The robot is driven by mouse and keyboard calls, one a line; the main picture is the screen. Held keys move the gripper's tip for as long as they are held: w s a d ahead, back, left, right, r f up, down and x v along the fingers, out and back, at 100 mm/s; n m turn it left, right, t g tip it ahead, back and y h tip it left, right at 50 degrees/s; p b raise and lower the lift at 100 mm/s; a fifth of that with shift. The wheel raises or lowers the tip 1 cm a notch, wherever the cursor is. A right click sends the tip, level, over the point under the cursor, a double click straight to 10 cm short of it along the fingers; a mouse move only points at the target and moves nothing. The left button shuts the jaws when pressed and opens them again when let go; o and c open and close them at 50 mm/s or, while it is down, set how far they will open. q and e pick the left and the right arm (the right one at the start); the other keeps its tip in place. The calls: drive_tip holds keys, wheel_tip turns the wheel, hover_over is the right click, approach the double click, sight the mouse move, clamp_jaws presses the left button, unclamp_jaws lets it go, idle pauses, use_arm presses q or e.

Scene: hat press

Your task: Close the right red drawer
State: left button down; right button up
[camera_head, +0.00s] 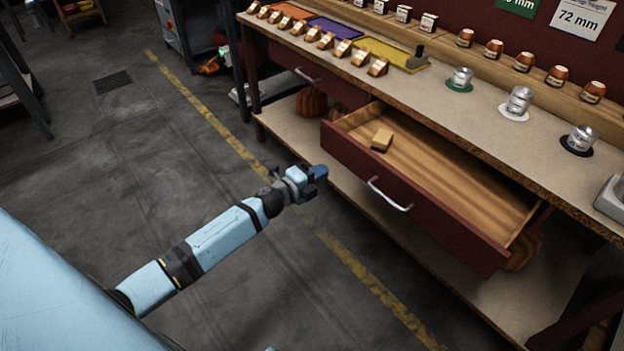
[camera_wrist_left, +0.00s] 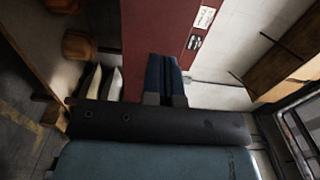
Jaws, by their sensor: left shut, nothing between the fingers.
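The right red drawer (camera_head: 410,209) stands pulled out from under the workbench, with its wooden inside and a metal handle (camera_head: 390,194) in view. A small tan block (camera_head: 381,140) lies inside it near the left end. My left gripper (camera_head: 320,173) is shut and empty, just off the left front corner of the drawer front, well left of the handle. I cannot tell whether it touches the drawer. In the left wrist view the blue fingers (camera_wrist_left: 165,75) are together in front of a dark red surface (camera_wrist_left: 150,28). My right gripper is not in view.
The left red drawer (camera_head: 325,80) is shut. The workbench top (camera_head: 450,105) holds coloured trays, small labelled pieces and metal weights on discs. A lower shelf (camera_head: 300,135) runs beneath with round brown objects. The floor (camera_head: 120,150) in front is clear.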

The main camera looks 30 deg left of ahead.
sight(349, 155)
use_arm(q)
drive_tip(key=b+x, duration=0.1)
drive_tip(key=x, duration=0.7)
drive_tip(key=shift+w+f, duration=0.1)
drive_tip(key=shift+w, duration=0.05)
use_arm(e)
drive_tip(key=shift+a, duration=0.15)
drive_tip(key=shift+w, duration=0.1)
